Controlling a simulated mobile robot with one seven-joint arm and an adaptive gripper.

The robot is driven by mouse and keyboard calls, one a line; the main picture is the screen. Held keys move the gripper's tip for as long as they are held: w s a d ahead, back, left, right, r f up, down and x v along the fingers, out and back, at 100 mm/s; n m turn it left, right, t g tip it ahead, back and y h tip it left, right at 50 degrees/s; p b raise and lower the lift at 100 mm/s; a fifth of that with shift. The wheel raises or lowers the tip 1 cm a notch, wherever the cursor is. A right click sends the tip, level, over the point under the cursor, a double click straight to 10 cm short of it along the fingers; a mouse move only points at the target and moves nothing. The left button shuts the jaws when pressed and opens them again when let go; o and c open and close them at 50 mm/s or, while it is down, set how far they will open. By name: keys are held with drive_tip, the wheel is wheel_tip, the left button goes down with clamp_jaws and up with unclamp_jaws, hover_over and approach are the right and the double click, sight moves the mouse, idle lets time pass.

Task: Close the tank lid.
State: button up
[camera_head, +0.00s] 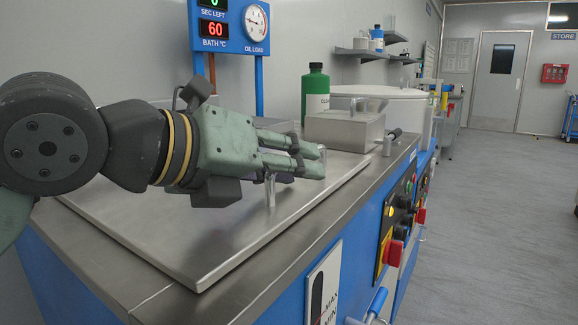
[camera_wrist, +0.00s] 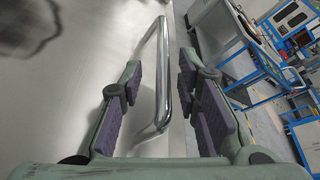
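The tank lid (camera_head: 215,235) is a flat stainless steel plate on top of the blue-fronted tank unit at the left. It lies flat or nearly flat; I cannot tell whether it is fully seated. Its bar handle (camera_head: 270,190) shows partly below my gripper (camera_head: 318,163), which hides the rest. In the wrist view the shiny handle (camera_wrist: 160,85) runs lengthwise between the two padded fingers of my gripper (camera_wrist: 160,68). The fingers stand apart, one on each side of the bar, with a visible gap at the left pad. The lid's steel surface (camera_wrist: 90,60) fills the left.
A green bottle (camera_head: 315,95), a steel box with a handle (camera_head: 345,130) and a white round vessel (camera_head: 400,105) stand behind the lid. A display panel with gauge (camera_head: 232,28) rises at the back. Switches (camera_head: 392,253) line the front.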

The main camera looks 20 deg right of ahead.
drive_tip(key=v, duration=1.1)
drive_tip(key=shift+s+a+r, duration=0.1)
drive_tip(key=shift+s+a, duration=0.1)
drive_tip(key=shift+a, duration=0.3)
drive_tip(key=shift+s, duration=0.1)
